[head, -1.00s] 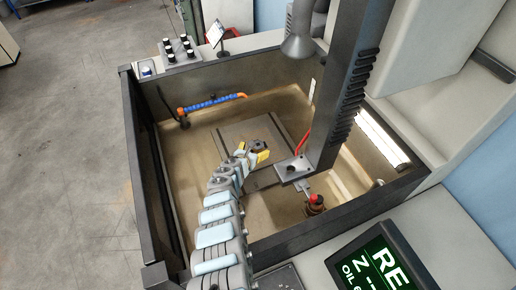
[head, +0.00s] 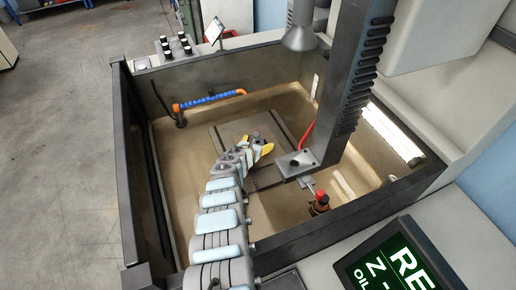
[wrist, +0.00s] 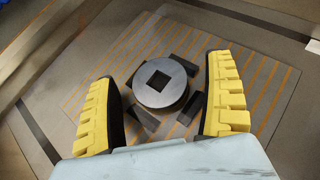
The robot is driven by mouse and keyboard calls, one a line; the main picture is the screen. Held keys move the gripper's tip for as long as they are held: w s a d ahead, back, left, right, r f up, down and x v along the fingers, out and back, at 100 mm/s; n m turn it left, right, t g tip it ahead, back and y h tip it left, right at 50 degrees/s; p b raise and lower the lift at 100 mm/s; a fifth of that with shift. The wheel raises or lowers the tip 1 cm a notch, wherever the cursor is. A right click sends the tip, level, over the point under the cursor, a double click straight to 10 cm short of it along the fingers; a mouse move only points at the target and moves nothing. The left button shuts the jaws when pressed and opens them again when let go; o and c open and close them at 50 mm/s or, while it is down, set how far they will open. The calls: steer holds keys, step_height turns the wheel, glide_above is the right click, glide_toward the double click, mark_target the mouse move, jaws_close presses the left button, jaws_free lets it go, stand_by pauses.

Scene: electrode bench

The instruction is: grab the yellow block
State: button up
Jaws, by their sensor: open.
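I cannot make out a separate yellow block; the only clear yellow is on the ribbed fingers of my gripper (wrist: 164,78). The fingers are open, one on each side of a round grey metal piece (wrist: 149,97) with a dark square at its centre. Several dark blocks (wrist: 194,107) sit around this piece on a striped plate (wrist: 262,82). Nothing shows held between the fingers. In the head view my gripper (head: 256,146) is over the plate (head: 226,129), and my arm hides part of it.
The plate lies inside a walled tank (head: 117,105). A dark vertical column (head: 346,90) with a square head (head: 297,164) stands just right of my gripper. A red-topped fitting (head: 320,200) is at lower right, and a blue segmented hose (head: 205,101) runs along the back.

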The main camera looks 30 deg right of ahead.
steer(key=c, duration=1.4)
steer(key=shift+o, duration=0.2)
steer(key=shift+r, duration=0.1)
